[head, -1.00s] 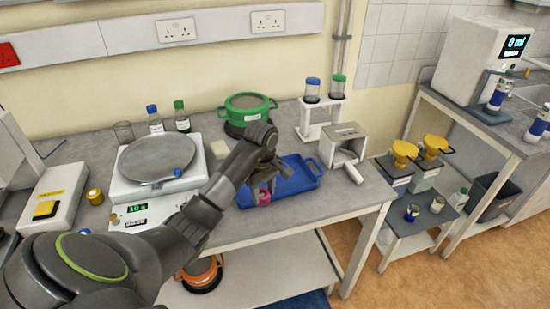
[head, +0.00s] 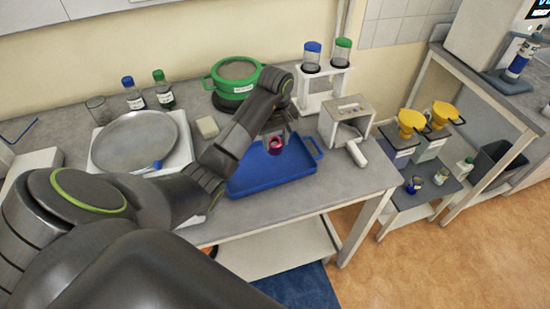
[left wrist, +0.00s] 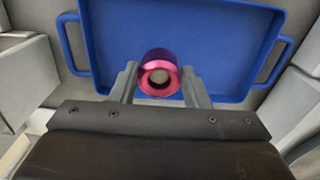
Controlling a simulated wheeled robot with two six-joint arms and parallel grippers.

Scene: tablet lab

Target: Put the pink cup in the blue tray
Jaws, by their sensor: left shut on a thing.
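The pink cup (head: 275,146) is between the fingers of my left gripper (head: 274,136), which is shut on it. In the left wrist view the cup (left wrist: 160,74) shows its round opening between the two fingertips of the gripper (left wrist: 160,84). The blue tray (head: 262,180) lies on the bench below and behind the cup, and it fills much of the left wrist view (left wrist: 205,35). The cup appears over the tray; I cannot tell whether it touches the tray's floor. The tray's visible inside is otherwise empty. My right gripper is not in view.
A green pot (head: 234,86) stands behind the tray. A white stand with two jars (head: 322,95) and a grey-white box device (head: 347,118) are at its right. A balance with a round plate (head: 136,142) is at the left. The bench's front right corner is clear.

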